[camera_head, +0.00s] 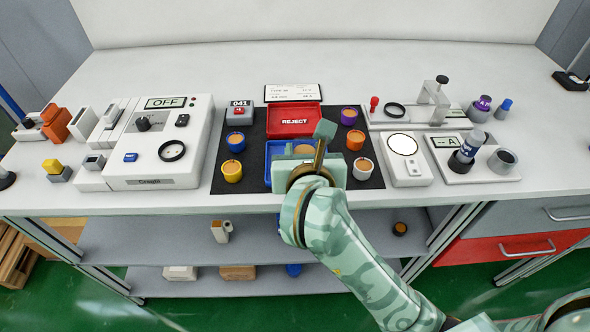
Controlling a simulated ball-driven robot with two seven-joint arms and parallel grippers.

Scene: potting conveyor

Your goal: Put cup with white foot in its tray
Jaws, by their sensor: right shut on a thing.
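My right gripper (305,158) reaches over the blue tray (269,163) on the black mat and is shut on a cup. Only the cup's brownish-orange top (303,149) shows between the gripper parts; its wall and foot are hidden, so I cannot tell its foot colour. I cannot tell if it touches the tray. Other cups stand on the mat: blue (236,141) and yellow (232,171) at the left, purple (349,116), orange (355,140) and white (362,168) at the right. My left gripper is not in view.
A red REJECT tray (294,129) lies behind the blue tray, with a label card (292,92) beyond. A grey-white machine marked OFF (165,104) stands left. A white scale (404,146) and a stand with a bottle (467,150) are right. Shelves hang below the table.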

